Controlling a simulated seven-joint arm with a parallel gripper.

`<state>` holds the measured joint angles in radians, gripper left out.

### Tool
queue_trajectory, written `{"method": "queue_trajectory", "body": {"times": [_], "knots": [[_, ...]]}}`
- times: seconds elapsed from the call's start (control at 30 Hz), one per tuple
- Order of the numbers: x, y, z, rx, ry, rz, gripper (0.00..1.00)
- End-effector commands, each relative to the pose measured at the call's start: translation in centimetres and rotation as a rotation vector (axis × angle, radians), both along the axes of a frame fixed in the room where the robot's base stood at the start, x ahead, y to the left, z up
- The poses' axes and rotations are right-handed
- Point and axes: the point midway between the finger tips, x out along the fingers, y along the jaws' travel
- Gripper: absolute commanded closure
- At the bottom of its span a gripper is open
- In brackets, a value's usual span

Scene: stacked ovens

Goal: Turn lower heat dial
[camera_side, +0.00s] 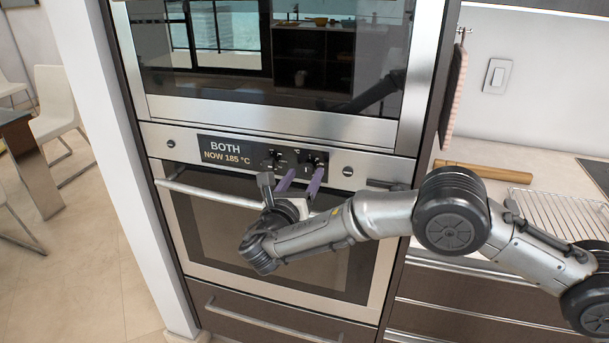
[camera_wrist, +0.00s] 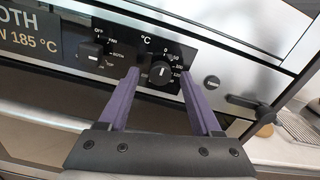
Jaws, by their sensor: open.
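The heat dial (camera_wrist: 160,72), a round black knob with a light pointer line, sits on the black panel marked °C on the lower oven. The display (camera_side: 224,150) reads BOTH, NOW 185 °C.
The mode dial (camera_wrist: 91,50) is left of the heat dial, close to my left finger. The lower oven's handle (camera_side: 215,196) runs just below the panel, behind my gripper. The upper oven (camera_side: 270,122) is above. A counter with a wire rack (camera_side: 560,212) is at the right.

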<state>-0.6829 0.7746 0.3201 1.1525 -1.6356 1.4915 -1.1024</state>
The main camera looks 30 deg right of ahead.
Motion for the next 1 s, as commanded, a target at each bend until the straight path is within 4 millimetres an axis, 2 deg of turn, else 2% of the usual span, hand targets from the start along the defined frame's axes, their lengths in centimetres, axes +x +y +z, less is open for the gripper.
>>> {"method": "queue_trajectory", "body": {"times": [0.5, 0.7, 1.0], "knots": [[-7.3, 7.4, -0.1, 0.0, 0.003, 0.004, 0.34], [-8.7, 8.7, -0.1, 0.0, 0.002, 0.002, 0.34], [-9.0, 9.0, -0.1, -0.001, 0.002, 0.001, 0.34]]}}
